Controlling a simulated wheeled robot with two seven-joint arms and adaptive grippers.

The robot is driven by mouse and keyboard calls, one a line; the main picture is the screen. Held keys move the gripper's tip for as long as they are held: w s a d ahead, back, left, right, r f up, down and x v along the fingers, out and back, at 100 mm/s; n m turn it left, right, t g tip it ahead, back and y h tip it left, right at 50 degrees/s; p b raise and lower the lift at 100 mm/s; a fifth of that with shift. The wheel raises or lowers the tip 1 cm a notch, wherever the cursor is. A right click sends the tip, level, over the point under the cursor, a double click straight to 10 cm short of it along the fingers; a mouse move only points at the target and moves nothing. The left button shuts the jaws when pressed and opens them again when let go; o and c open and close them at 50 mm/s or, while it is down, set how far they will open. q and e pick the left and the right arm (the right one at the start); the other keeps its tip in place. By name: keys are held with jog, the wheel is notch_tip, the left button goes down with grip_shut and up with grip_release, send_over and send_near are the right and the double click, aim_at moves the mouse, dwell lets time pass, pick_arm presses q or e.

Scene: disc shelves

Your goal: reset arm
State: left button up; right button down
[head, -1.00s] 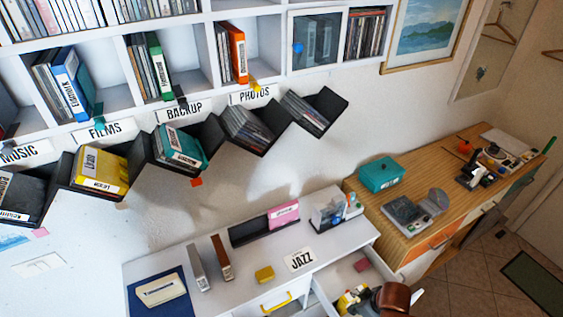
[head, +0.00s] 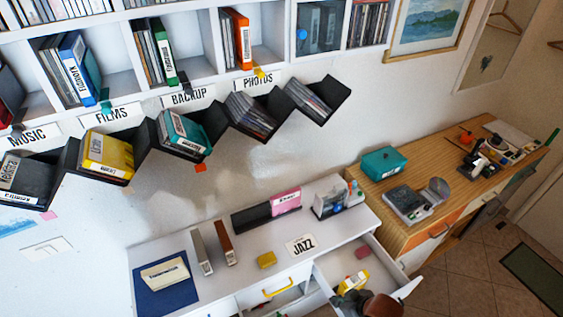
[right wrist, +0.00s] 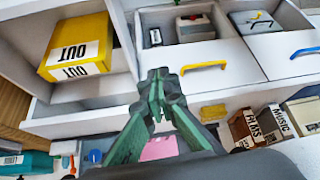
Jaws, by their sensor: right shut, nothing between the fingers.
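My right gripper (head: 347,296) is at the bottom of the head view, over the open right drawer (head: 405,290) of the white desk. The brown part of my arm is behind it, at the bottom edge. In the right wrist view my right gripper's green fingers (right wrist: 160,80) meet at their tips with nothing between them. I cannot tell whether the gripper touches the yellow item. My left gripper is not in view.
Disc shelves and slanted black bins hang on the wall above. A wooden cabinet (head: 410,178) stands right. The wrist view shows a yellow OUT box (right wrist: 80,50).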

jog(key=s+d+f+m+g+h, duration=0.25)
jog(key=s+d+m+h, duration=0.35)
jog(key=s+d, duration=1.05)
notch_tip(320, 180, down, 32)
jog(key=y+b, duration=0.2)
pick_arm(q)
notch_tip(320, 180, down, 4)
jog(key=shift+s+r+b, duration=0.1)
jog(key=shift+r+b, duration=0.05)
jog(key=shift+b, duration=0.7)
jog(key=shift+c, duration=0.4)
pick_arm(e)
jog(key=s+a+f+g, duration=0.1)
jog(key=s+f, duration=1.8)
jog(key=s, duration=0.1)
jog(key=shift+f+g, duration=0.25)
jog(key=shift+g, duration=0.1)
